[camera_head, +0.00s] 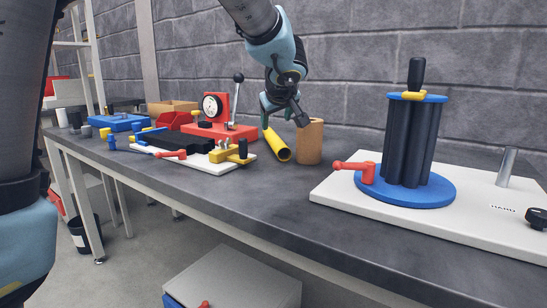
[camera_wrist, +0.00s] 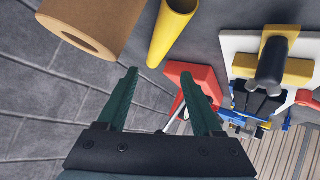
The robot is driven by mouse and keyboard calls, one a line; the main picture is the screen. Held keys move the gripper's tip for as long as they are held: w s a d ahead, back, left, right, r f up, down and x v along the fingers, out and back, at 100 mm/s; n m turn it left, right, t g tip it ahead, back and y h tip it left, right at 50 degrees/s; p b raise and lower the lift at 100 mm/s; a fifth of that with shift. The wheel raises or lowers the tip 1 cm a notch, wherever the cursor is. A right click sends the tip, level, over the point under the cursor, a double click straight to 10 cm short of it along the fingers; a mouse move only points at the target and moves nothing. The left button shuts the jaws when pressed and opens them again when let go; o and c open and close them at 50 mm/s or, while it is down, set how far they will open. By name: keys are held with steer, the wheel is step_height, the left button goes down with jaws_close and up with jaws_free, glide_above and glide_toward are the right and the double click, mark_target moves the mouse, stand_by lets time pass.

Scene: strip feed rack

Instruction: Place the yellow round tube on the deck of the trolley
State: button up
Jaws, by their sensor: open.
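The yellow round tube (camera_head: 276,145) lies on the dark bench top, its open end facing the front. It also shows at the top of the wrist view (camera_wrist: 172,30), beyond my fingertips. My gripper (camera_head: 283,112) is open and empty, just above and behind the tube in the head view. In the wrist view both fingers (camera_wrist: 158,78) are spread apart with nothing between them, and the tube lies ahead of them. A pale grey flat-topped unit (camera_head: 235,275) stands low in front of the bench; I cannot tell whether it is the trolley.
A brown cardboard-like cylinder (camera_head: 309,142) stands right beside the tube. A red dial-gauge stand (camera_head: 219,130) and a white fixture plate (camera_head: 245,160) are to its left. A white board (camera_head: 330,194) with a blue-based strip holder (camera_head: 408,140) is at right. The bench front edge is clear.

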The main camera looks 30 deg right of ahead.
mark_target(274, 136)
steer(key=shift+x, duration=0.9)
steer(key=x, duration=0.4)
steer(key=shift+w+d+f, duration=0.1)
steer(key=shift+w+f, duration=0.05)
steer(key=shift+f, duration=0.05)
steer(key=shift+p+x, duration=0.4)
steer(key=shift+x, duration=2.5)
jaws_close()
